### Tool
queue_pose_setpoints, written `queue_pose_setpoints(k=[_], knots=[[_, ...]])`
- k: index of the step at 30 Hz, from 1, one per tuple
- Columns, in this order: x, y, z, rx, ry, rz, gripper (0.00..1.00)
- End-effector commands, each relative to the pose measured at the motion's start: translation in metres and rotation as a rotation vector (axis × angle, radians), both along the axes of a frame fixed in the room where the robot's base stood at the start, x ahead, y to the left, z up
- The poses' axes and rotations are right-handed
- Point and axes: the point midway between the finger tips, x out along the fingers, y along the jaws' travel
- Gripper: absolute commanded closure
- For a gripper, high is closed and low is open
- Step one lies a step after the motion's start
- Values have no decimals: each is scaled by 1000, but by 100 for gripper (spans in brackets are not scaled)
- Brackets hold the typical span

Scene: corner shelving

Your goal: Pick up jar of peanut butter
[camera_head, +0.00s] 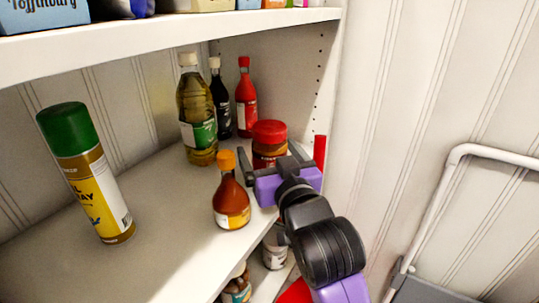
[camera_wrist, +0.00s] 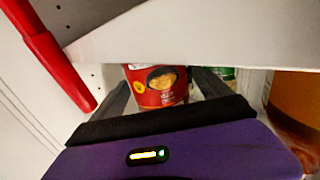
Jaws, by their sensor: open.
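The jar of peanut butter (camera_head: 269,133), with a red lid and a red-brown label, stands on the middle shelf near its right end. My gripper (camera_head: 269,151) is open at the jar, with one finger to each side of it. In the wrist view the red label of the jar (camera_wrist: 157,86) shows between the two fingers of my gripper (camera_wrist: 163,82). I cannot tell whether either finger touches the jar. The lower part of the jar is hidden behind my gripper.
An orange-capped sauce bottle (camera_head: 231,203) stands close to the left of my gripper. An oil bottle (camera_head: 198,115), a dark bottle (camera_head: 221,103) and a red bottle (camera_head: 245,103) stand behind. A spray can (camera_head: 88,178) is at left. A red piece (camera_head: 320,152) is at right.

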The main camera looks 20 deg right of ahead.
Motion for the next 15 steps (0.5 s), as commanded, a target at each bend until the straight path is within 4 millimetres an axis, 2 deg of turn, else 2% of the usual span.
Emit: queue_pose_setpoints(k=[1, 2, 12, 15], knots=[[0, 0, 0, 0, 0, 0, 12], [0, 0, 0, 0, 0, 0, 17], [0, 0, 0, 0, 1, 0, 84], [0, 0, 0, 0, 1, 0, 100]])
